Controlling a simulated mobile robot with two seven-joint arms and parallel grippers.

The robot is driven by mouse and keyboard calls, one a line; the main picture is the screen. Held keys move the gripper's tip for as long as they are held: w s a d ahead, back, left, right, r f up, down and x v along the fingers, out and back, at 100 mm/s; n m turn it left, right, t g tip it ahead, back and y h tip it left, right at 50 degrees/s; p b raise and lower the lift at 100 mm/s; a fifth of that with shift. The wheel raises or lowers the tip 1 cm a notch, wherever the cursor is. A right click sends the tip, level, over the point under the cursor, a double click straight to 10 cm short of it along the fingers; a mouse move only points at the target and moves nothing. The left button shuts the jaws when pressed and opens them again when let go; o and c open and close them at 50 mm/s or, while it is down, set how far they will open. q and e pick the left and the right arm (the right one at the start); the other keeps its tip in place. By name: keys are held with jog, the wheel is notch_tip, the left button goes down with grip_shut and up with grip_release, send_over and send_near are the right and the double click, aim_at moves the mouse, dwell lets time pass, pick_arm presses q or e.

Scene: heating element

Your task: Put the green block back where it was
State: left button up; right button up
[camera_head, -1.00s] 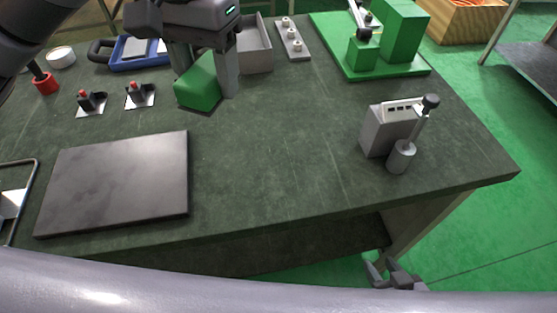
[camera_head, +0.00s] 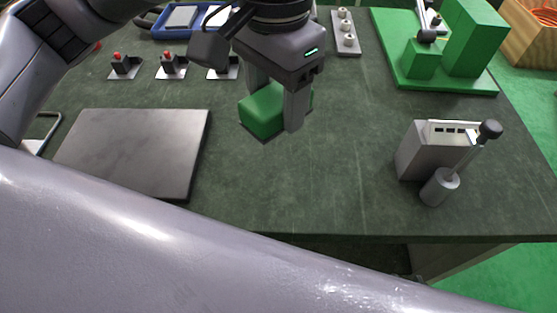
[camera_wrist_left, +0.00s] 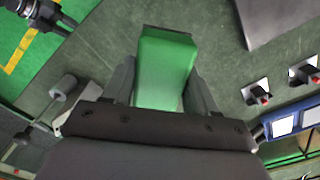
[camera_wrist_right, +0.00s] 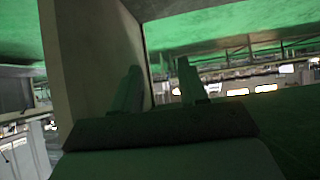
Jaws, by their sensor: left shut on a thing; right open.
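The green block (camera_head: 262,112) is between the fingers of my left gripper (camera_head: 274,110), at the middle of the dark worktop in the head view. The left gripper is shut on it from above. The block also shows in the left wrist view (camera_wrist_left: 165,70), between both fingers. A thin dark shadow lies close under it; I cannot tell whether it touches the worktop. My right gripper (camera_wrist_right: 160,88) is open and empty in the right wrist view, beside a pale panel. In the head view it is almost wholly hidden behind my arm.
A grey plate (camera_head: 135,150) lies left of the block. Small switches (camera_head: 172,66) stand behind it. A grey box with a lever (camera_head: 435,150) stands at the right. A green fixture (camera_head: 440,70) and a strip with knobs (camera_head: 346,35) are at the back. The worktop's front middle is clear.

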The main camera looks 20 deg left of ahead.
aim_at(277, 172)
pick_arm(q)
notch_tip(277, 172, down, 12)
jog(key=shift+f+b, duration=0.25)
jog(key=shift+b, duration=0.7)
jog(key=shift+f, duration=0.35)
jog(key=o, duration=1)
jog(key=shift+f, duration=0.1)
notch_tip(277, 172, up, 12)
jog(key=shift+r+p, duration=0.15)
jog(key=shift+p, duration=0.9)
